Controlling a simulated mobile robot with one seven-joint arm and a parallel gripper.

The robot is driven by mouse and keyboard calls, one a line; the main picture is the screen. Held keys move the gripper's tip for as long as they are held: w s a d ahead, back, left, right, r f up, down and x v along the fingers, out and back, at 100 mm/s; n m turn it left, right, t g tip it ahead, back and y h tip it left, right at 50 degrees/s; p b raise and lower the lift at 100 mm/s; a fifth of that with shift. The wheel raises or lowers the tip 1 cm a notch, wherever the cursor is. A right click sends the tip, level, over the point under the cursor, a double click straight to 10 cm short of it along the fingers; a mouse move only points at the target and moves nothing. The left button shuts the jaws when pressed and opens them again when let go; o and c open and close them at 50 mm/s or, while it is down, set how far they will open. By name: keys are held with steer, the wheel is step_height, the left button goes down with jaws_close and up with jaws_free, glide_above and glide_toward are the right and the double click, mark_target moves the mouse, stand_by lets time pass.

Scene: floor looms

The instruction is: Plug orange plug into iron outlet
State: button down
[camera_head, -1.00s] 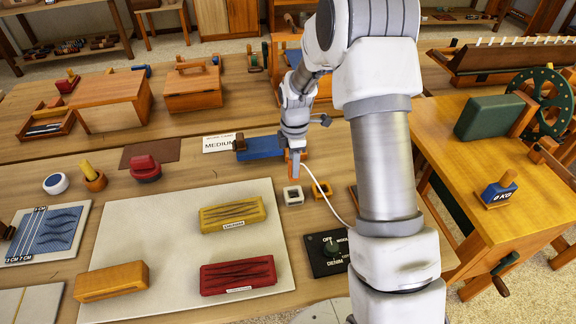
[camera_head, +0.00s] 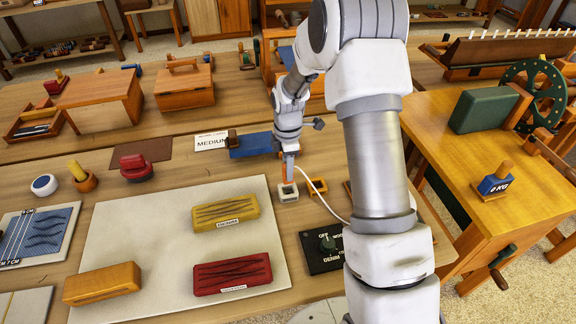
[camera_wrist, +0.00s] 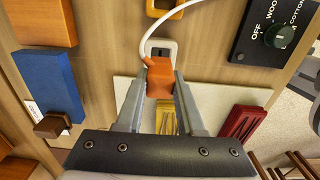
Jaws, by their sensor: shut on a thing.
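My gripper (camera_head: 289,168) is shut on the orange plug (camera_wrist: 160,77), which sits between its two fingers in the wrist view. A white cable runs from the plug. A white-rimmed square outlet (camera_head: 288,196) is directly below the plug in the head view; its rim also shows in the wrist view (camera_wrist: 151,43), just beyond the plug. The plug partly covers this outlet's opening, and I cannot tell whether it is inside. A second outlet with an orange rim (camera_head: 323,187) is to the right and is empty. No label tells which outlet is the iron's.
A black dial panel (camera_head: 314,262) marked with fabric names lies in front, the cable passing near it. A blue block (camera_head: 251,145) lies behind left. A pale board (camera_head: 150,230) holds yellow, red and orange boxes. Bare wood surrounds the outlets.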

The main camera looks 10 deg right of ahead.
steer(key=shift+f+b, duration=0.7)
steer(key=shift+f, duration=0.65)
steer(key=shift+f+b, duration=1.1)
steer(key=shift+f, duration=0.55)
stand_by(0.6)
steer(key=shift+c, duration=2.2)
jaws_free()
steer(key=shift+r, duration=0.15)
step_height(320, 180, up, 17)
steer(key=p, duration=0.1)
steer(key=shift+p, duration=0.4)
steer(key=shift+r, duration=0.1)
